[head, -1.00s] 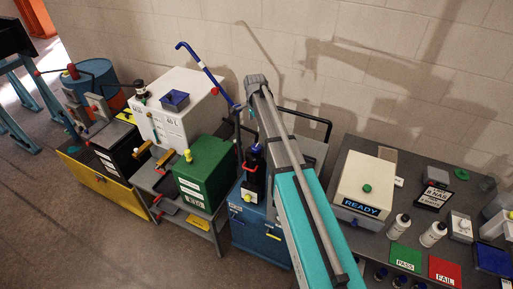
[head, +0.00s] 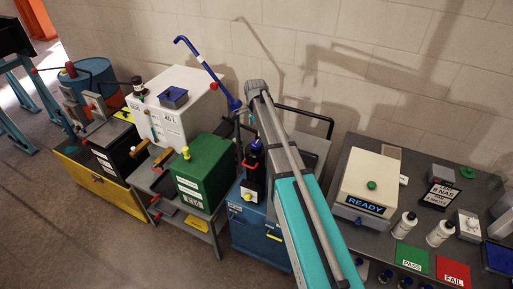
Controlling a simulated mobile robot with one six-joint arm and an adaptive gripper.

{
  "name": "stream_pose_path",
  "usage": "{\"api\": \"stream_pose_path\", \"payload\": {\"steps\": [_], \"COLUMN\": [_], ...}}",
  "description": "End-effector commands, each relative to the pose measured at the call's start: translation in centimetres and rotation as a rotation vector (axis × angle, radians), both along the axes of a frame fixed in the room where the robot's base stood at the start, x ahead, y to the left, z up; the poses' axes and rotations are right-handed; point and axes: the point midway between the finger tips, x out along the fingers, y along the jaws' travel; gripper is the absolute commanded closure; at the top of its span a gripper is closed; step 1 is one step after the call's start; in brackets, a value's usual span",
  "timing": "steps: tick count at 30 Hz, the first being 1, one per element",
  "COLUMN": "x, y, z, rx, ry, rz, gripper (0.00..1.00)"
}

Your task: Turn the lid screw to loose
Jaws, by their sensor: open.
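No part is clearly marked as the lid screw, and I cannot tell which one it is. A yellow knob (head: 186,152) stands upright on top of the green box (head: 205,172). The teal and grey links of my arm rise from the bottom centre to a dark joint near the wall. My gripper does not show; the far end of the arm is hidden behind its own links. No contact with any knob shows.
A blue cart (head: 255,238) is under the arm, carrying a black bottle-like unit. The right table holds white bottles, a PASS card (head: 412,263) and a FAIL card (head: 453,272). Floor is clear at lower left.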

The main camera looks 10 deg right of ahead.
Motion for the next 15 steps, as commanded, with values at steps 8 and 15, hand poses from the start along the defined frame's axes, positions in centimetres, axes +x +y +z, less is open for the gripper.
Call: {"api": "stream_pose_path", "payload": {"steps": [8,15], "x": [0.0,0.0], "y": [0.0,0.0], "z": [-2.5,-4.3], "rx": [0.000,0.000], "ry": [0.000,0.000], "rz": [0.000,0.000], "gripper": [0.00,0.00]}}
